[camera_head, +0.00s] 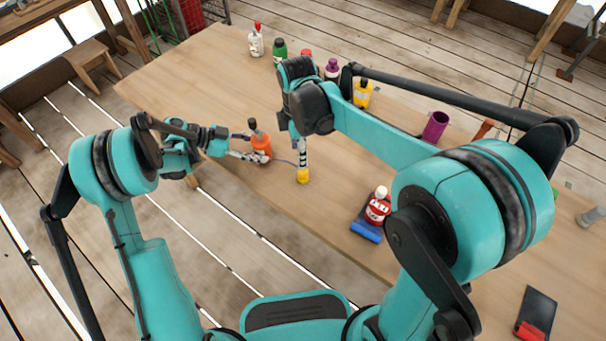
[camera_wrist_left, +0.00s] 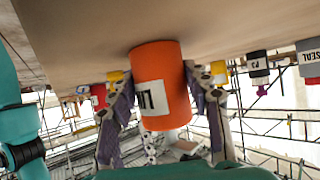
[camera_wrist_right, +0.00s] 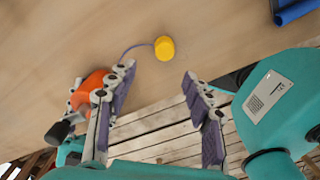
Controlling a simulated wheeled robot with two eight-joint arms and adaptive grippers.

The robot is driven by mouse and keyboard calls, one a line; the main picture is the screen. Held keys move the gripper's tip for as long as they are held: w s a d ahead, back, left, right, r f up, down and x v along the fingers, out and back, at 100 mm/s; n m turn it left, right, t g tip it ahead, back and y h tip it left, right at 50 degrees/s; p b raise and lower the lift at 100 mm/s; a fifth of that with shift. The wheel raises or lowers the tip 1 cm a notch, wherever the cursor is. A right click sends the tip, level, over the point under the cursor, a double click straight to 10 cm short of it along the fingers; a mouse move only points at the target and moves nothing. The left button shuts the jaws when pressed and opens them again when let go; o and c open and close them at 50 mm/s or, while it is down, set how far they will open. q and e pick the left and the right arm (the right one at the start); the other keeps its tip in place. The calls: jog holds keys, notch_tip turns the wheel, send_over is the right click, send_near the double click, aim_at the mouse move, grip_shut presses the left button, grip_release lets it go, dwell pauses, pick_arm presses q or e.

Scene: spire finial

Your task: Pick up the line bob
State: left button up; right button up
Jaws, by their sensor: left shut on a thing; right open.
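A small yellow piece, which I take for the line bob (camera_head: 303,176), rests on the wooden table; it also shows in the right wrist view (camera_wrist_right: 164,48). A purple cord runs from it toward an orange bottle (camera_head: 261,142) with a dark cap. My left gripper (camera_head: 248,155) is shut around this bottle; the left wrist view shows a finger on each side of the orange body (camera_wrist_left: 160,62) with its white label. My right gripper (camera_wrist_right: 159,74) is open and empty, its fingertips pointing down close to the yellow piece. Whether they touch it I cannot tell.
A purple cup (camera_head: 435,126) and several bottles, one green (camera_head: 280,51), stand farther back. A dark flat item (camera_head: 538,309) lies at the lower right. The table's left part is clear.

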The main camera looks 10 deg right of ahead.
aim_at(303, 171)
jog(key=shift+f, duration=0.95)
jog(key=f, duration=0.2)
jog(key=d+f, duration=0.1)
jog(key=f, duration=0.1)
jog(key=shift+s+d+f, duration=0.1)
jog(key=shift+s, duration=0.15)
jog(key=shift+f, duration=0.6)
jog(key=c, duration=1)
